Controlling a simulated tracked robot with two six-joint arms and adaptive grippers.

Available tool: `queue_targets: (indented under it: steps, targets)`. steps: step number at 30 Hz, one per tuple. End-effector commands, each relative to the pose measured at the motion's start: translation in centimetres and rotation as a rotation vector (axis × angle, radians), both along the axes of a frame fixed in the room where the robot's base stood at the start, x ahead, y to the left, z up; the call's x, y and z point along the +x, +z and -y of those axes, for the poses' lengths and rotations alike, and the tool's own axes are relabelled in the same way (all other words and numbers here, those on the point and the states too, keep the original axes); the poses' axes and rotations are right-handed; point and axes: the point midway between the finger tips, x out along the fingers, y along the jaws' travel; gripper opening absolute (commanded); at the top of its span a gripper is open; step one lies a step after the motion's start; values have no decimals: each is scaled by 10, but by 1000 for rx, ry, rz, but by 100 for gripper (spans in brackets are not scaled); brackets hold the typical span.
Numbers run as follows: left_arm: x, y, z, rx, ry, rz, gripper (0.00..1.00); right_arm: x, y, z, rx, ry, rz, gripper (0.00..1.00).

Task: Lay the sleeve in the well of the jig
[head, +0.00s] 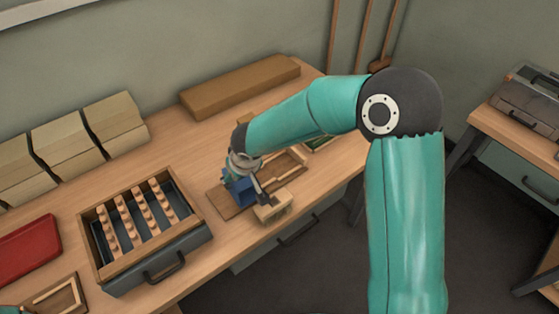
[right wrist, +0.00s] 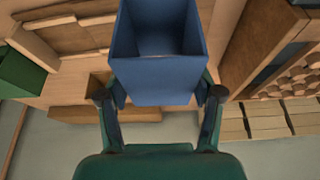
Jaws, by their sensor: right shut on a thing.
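The blue sleeve (head: 241,189) is held in my right gripper over the wooden jig. In the right wrist view the sleeve (right wrist: 158,84) is a hollow, open-ended blue box between the two fingers. My right gripper (right wrist: 161,96) is shut on its sides. The jig (head: 222,204) is a flat wooden board with raised strips, near the table's front edge. It also shows behind the sleeve in the right wrist view (right wrist: 62,38). The arm and sleeve hide part of it, and I cannot tell whether the sleeve touches it.
A pale wooden block (head: 273,209) stands at the jig's front edge. A box with peg-studded bars (head: 105,275) is to the left, beside a red case (head: 28,248). Pale blocks (head: 65,138) and a long brown block (head: 240,88) line the back. A green tray (head: 320,144) lies right.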

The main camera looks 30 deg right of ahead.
Motion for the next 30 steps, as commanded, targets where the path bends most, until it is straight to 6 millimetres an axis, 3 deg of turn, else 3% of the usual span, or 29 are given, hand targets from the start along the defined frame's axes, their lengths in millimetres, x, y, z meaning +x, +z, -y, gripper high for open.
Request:
queue_targets:
  steps: [14,19,23,27,30]
  targets:
    - [0,0,0,0,0,-1,40,-1,0,9,0,-22,0,46]
    - [0,-4,0,0,0,0,40,14,6,22,0,-100,4,46]
    - [0,-11,0,0,0,0,40,39,19,50,0,-273,7,46]
    - [0,-22,0,0,0,0,40,67,47,93,2,-572,8,46]
    - [0,-29,0,0,0,0,40,76,71,122,3,-809,7,46]
